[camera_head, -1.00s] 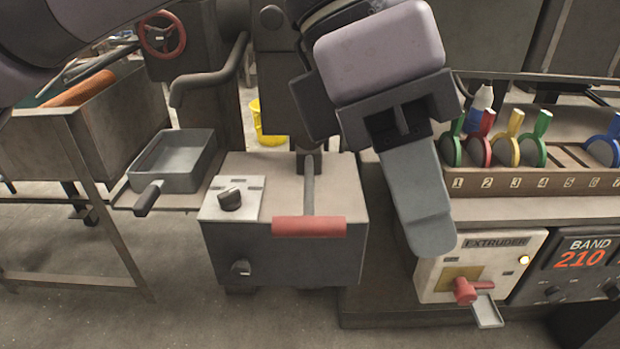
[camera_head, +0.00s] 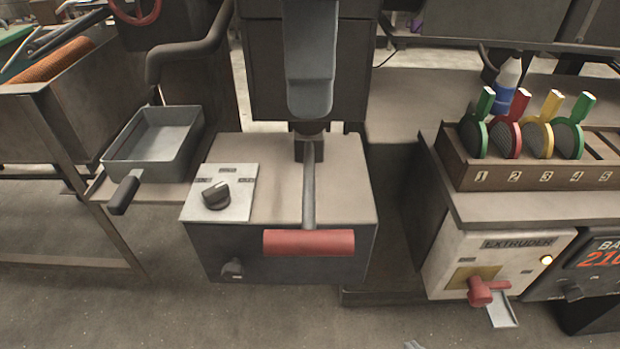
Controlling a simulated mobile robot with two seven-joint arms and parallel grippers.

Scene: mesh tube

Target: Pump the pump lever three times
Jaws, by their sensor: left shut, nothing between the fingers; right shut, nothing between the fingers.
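The pump lever is a grey rod with a red bar handle (camera_head: 309,242) across its near end. It lies low over the top of a grey box (camera_head: 345,190), reaching toward me and slightly past the box's front edge.
A black knob (camera_head: 216,195) sits on a white plate on the box, left of the lever. A grey pan (camera_head: 155,145) is at left. The extruder panel (camera_head: 505,265) with a red valve handle (camera_head: 485,291) stands at right, below a rack (camera_head: 520,170) of coloured paddles.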

